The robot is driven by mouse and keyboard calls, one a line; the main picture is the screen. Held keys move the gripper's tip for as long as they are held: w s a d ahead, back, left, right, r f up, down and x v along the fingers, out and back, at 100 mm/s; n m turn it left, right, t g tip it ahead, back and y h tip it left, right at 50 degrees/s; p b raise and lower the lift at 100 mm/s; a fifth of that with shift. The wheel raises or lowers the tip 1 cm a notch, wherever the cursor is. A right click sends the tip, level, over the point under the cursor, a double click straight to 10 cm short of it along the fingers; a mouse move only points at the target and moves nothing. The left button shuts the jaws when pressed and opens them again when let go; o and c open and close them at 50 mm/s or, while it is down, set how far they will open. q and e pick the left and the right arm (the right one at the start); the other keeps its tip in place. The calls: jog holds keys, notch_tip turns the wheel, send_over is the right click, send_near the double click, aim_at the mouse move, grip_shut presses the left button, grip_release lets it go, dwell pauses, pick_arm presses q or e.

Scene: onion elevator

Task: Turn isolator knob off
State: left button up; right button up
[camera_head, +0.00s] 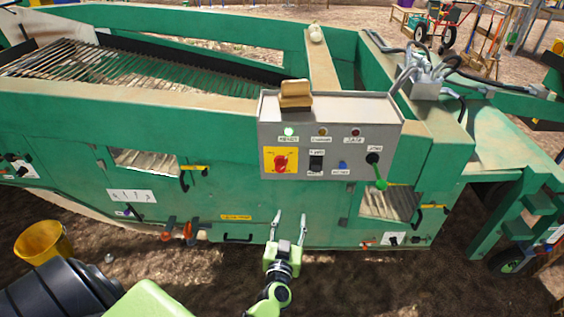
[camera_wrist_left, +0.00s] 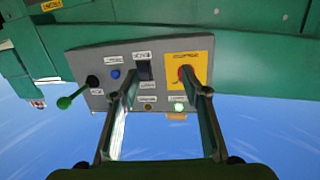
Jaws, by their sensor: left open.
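The isolator knob (camera_head: 280,163) is a red rotary knob on a yellow square plate at the left of the grey control panel (camera_head: 330,112). It also shows in the left wrist view (camera_wrist_left: 186,74), where the panel appears upside down and the right finger covers part of the knob's plate. My left gripper (camera_head: 289,215) is open and empty. In the head view it stands below the panel, with its fingers pointing up toward it. In the left wrist view its fingertips (camera_wrist_left: 168,84) spread apart in front of the panel. My right gripper is not in view.
A green lamp (camera_head: 289,131) is lit above the knob. A black switch (camera_head: 316,162), a blue button (camera_head: 343,165) and a green-handled lever (camera_head: 377,172) sit to the right. A tan block (camera_head: 295,93) rests on the panel's top edge. A yellow bucket (camera_head: 43,241) stands at left.

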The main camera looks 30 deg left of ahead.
aim_at(280, 169)
pick_arm(q)
jog(key=a+r+n+y, duration=0.2)
jog(key=a+r+y, duration=0.1)
jog(key=a+r, duration=0.3)
jog(key=x, duration=0.4)
jog(key=d+x, duration=0.1)
jog(key=x, duration=0.3)
jog(key=b+x, duration=0.1)
jog(key=x, duration=0.4)
jog(key=shift+w+d+r, duration=0.2)
jog(key=shift+w+r, duration=0.1)
jog(key=shift+w, duration=0.05)
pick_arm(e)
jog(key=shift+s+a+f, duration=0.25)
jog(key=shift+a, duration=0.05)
pick_arm(q)
jog(key=shift+c, duration=0.4)
jog(key=c, duration=1)
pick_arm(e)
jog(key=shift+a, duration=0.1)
